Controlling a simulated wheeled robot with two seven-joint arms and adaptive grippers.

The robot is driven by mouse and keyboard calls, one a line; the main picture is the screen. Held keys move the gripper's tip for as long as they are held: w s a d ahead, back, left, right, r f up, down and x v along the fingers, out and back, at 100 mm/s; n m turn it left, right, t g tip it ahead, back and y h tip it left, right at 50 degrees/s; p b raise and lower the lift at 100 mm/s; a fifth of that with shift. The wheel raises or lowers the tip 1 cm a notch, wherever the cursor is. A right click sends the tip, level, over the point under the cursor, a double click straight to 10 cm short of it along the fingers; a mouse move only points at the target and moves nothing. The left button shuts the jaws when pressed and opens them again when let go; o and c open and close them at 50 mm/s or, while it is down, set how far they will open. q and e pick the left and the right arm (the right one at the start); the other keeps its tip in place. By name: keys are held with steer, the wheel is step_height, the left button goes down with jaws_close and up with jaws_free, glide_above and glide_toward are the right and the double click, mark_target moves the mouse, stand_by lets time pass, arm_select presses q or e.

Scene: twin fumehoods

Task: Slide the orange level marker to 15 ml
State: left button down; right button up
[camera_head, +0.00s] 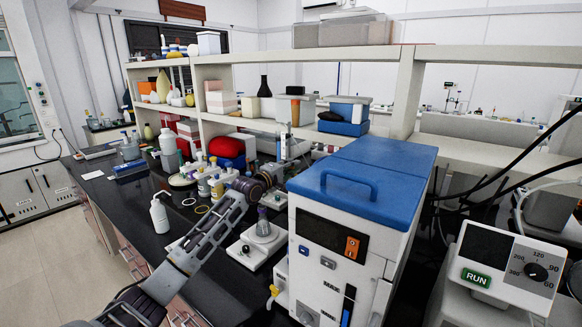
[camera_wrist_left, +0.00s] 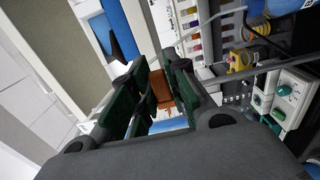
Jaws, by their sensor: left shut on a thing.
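The orange level marker (camera_wrist_left: 161,88) shows in the left wrist view as a small brown-orange block between the dark green finger pads. My left gripper (camera_wrist_left: 157,92) is shut on it, and the pads hide part of the marker. In the head view my left arm comes in from the lower left, and the left gripper (camera_head: 277,172) is at the crowded bench below the shelf. I cannot pick out the marker between its fingers there. The volume scale cannot be read in either view. My right gripper is not in view.
A large white machine with a blue lid (camera_head: 350,178) stands close to the right of the left gripper. A loaded shelf (camera_head: 260,126) runs behind. A RUN control unit (camera_head: 506,268) stands at right.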

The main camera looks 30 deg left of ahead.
arm_select(q)
steer(key=shift+r, duration=0.1)
stand_by(0.4)
steer(key=c, duration=1.4)
jaws_free()
steer(key=shift+c, duration=0.2)
steer(key=shift+s, duration=0.1)
steer(key=s+a, duration=0.1)
steer(key=s, duration=1)
steer(key=shift+s, duration=0.35)
